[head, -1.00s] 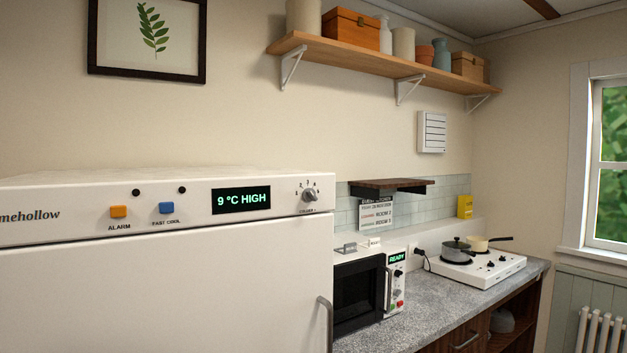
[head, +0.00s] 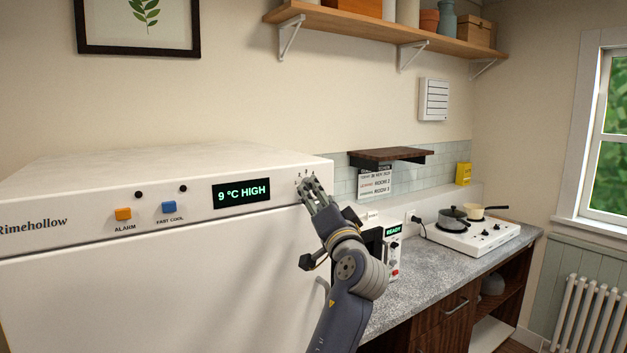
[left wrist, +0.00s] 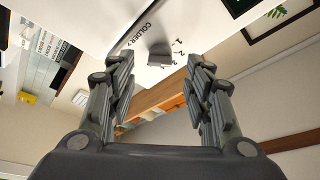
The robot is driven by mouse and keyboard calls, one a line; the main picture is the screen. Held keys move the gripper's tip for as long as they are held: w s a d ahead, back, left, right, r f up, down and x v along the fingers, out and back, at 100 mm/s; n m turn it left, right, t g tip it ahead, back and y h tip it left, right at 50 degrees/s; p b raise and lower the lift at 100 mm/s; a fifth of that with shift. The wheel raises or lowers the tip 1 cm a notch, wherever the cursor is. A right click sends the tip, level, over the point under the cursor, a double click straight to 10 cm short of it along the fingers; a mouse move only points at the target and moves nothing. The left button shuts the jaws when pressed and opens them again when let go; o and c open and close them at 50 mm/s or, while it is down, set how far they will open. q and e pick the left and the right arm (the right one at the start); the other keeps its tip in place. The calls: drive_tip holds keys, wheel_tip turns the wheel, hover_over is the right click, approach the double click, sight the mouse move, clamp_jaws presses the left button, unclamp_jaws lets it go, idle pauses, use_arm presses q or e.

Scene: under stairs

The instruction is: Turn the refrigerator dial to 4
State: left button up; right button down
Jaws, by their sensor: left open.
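The refrigerator (head: 150,265) is white, and its lit display (head: 241,193) reads "9 °C HIGH". Its grey dial (left wrist: 159,53) shows in the left wrist view, with small numerals beside it and the word COLDER; I cannot tell which numeral it points to. In the head view the dial is hidden behind my left gripper (head: 310,188), and only part of its scale shows above the fingertips. My left gripper is open in front of the dial. In the left wrist view the dial appears between the two fingers, with no clear contact. My right gripper is not in view.
The orange ALARM button (head: 123,214) and blue FAST COOL button (head: 168,207) sit left of the display. A microwave (head: 393,250), a small dark shelf (head: 390,154) and a hob with pots (head: 480,238) are to the right. A long shelf (head: 375,30) hangs above.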

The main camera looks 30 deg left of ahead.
use_arm(q)
drive_tip(key=p+x, duration=0.1)
drive_tip(key=x, duration=0.3)
drive_tip(key=shift+w+a, duration=0.1)
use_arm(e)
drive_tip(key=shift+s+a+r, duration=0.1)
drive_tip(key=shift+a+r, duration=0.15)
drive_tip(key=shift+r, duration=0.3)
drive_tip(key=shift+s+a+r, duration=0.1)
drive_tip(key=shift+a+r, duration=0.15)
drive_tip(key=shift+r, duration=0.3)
use_arm(q)
drive_tip(key=shift+c, duration=0.8)
drive_tip(key=c, duration=0.9)
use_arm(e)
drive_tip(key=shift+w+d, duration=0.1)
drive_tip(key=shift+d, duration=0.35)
